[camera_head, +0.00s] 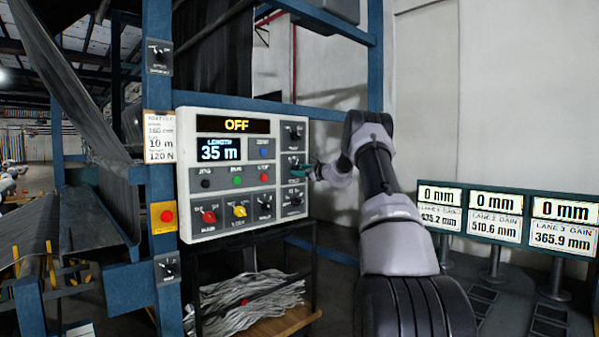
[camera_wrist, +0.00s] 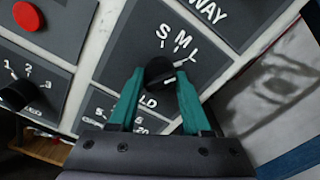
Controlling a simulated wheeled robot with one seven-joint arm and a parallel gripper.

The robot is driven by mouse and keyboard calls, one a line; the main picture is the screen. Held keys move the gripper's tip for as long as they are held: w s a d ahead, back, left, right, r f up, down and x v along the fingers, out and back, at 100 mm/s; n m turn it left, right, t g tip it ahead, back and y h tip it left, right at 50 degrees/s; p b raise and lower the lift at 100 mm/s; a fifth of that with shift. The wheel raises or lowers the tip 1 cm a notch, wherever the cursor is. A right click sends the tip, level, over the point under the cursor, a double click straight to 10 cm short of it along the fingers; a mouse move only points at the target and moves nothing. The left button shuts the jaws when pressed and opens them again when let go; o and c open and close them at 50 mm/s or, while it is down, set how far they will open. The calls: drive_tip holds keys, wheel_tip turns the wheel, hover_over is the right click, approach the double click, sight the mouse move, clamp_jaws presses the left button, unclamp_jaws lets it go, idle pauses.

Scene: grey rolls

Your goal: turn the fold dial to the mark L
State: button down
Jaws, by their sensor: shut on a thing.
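The fold dial (camera_wrist: 160,72) is a round black knob on a dark grey plate, with the marks S, M and L in an arc above and right of it in the wrist view. My gripper (camera_wrist: 160,84) has its teal fingers on both sides of the knob and is shut on it. The fingers hide part of the label below, leaving "LD" readable.
Around it on the panel are several other knobs and buttons, including a red button (camera_wrist: 27,16) and a numbered dial (camera_wrist: 16,95) in the wrist view. The panel's display (camera_head: 237,125) reads OFF. Screens (camera_head: 496,205) stand at the right. A blue post (camera_head: 160,200) stands left of the panel.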

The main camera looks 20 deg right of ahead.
drive_tip(key=shift+c, duration=1.8)
unclamp_jaws()
drive_tip(key=v, duration=1)
drive_tip(key=shift+s, duration=0.4)
drive_tip(key=shift+d, duration=0.15)
